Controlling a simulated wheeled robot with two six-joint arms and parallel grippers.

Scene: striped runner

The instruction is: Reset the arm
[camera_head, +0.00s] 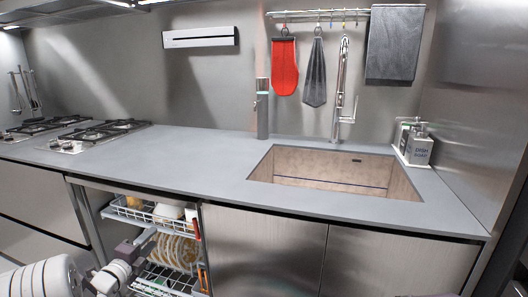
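My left arm enters from the lower left corner. Its gripper (140,243) is at the left side of an open dishwasher, in front of the racks. The fingers are small and partly merge with the rack behind them, so I cannot tell whether they are open or shut, or whether they touch the rack. My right gripper is not in view.
The dishwasher's upper rack (150,216) holds bowls and cups; plates (178,251) stand below. The grey counter (190,165) above has a sink (325,170), a faucet (342,95), soap bottles (418,146) and a gas hob (80,135). Its middle is clear.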

